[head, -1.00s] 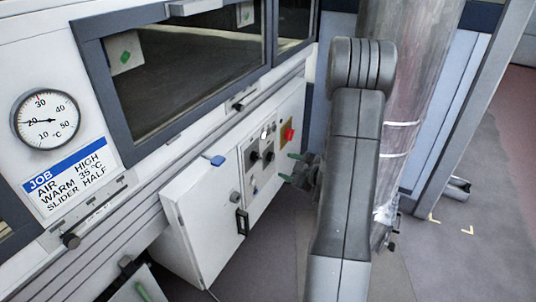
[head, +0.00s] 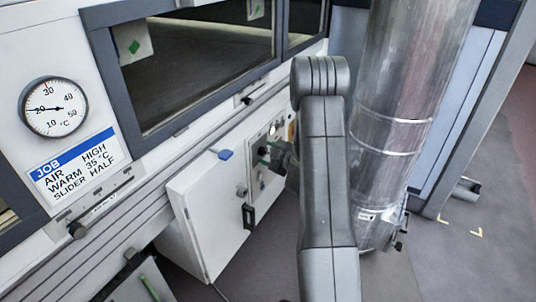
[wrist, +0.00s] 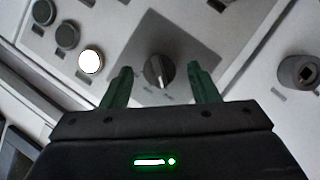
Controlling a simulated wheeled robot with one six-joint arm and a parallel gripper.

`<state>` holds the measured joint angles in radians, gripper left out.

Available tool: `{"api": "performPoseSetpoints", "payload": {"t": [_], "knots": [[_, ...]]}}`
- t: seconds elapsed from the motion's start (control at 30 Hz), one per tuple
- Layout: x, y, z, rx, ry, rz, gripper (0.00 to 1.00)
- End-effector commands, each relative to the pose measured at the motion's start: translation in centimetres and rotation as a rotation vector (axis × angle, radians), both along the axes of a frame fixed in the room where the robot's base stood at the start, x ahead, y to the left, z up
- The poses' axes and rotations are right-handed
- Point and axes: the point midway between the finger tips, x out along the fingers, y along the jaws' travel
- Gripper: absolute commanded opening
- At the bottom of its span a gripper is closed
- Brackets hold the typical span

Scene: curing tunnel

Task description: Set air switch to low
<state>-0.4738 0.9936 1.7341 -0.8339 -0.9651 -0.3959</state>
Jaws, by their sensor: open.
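My gripper (wrist: 159,67) is open, its two green fingers on either side of a black rotary knob (wrist: 157,71) on a grey plate in the wrist view. The knob has a pale pointer line aimed towards the bottom of that picture. The labels by it are too small to read, so I cannot tell for sure that it is the air switch. Contact between fingers and knob does not show. In the head view my gripper (head: 266,157) is at the control panel (head: 252,140) and hides much of it.
In the head view a job card (head: 74,167) reads air high, warm 35 °C, slider half. A dial (head: 53,107) and a metal duct (head: 395,110) flank my arm.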

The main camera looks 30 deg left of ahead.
Motion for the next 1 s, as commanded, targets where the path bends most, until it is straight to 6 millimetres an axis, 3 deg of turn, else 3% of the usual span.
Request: {"api": "performPoseSetpoints", "payload": {"t": [0.33, 0.5, 0.57, 1.0], "knots": [[0.11, 0.33, -0.12, 0.0, 0.0, 0.0, 0.53], [0.11, 0.32, -0.11, 0.0, 0.0, 0.0, 0.19], [0.11, 0.31, -0.11, 0.0, 0.0, 0.0, 0.1], [0.22, 0.24, 0.3, 0.007, 0.097, -0.001, 0.1]]}}
